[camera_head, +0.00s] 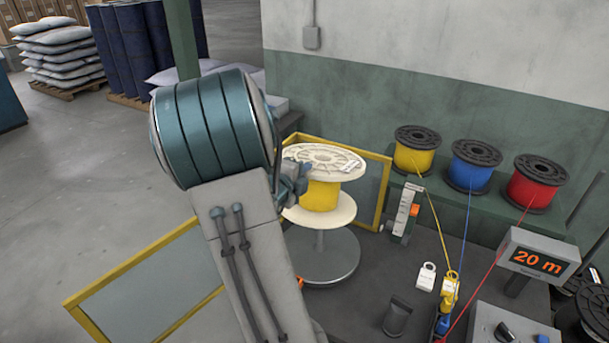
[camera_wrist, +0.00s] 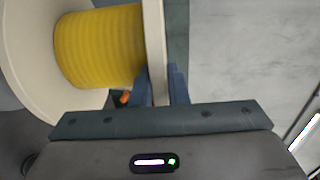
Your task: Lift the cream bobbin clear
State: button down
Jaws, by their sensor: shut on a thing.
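The cream bobbin (camera_head: 347,207), wound with yellow wire, is upright at the centre of the head view. My gripper (camera_head: 299,177) is at the left edge of its top flange. In the wrist view the bobbin (camera_wrist: 20,45) fills the upper left, and my gripper (camera_wrist: 158,84) has one finger on each side of the flange rim, shut on it. A gap shows between the bottom flange and the disc. Whether the post still runs inside the bobbin is hidden.
Yellow-framed guard panels (camera_head: 383,189) stand behind and left of the bobbin. Yellow (camera_head: 413,158), blue (camera_head: 473,172) and red (camera_head: 536,190) spools sit on a green shelf at right. Their wires run down to a guide near a "20 m" display (camera_head: 540,259). The wall is close behind.

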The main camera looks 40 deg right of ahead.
jog(key=shift+r, duration=0.15)
dwell(0.3)
jog(key=shift+w+d+r, duration=0.15)
jog(key=shift+d+r, duration=0.5)
jog(key=shift+r, duration=0.25)
jog(key=shift+w+d+r, duration=0.1)
jog(key=shift+d+r, duration=0.5)
jog(key=shift+r, duration=0.25)
jog(key=shift+w+d+r, duration=0.15)
jog(key=shift+d+r, duration=0.5)
jog(key=shift+r, duration=0.25)
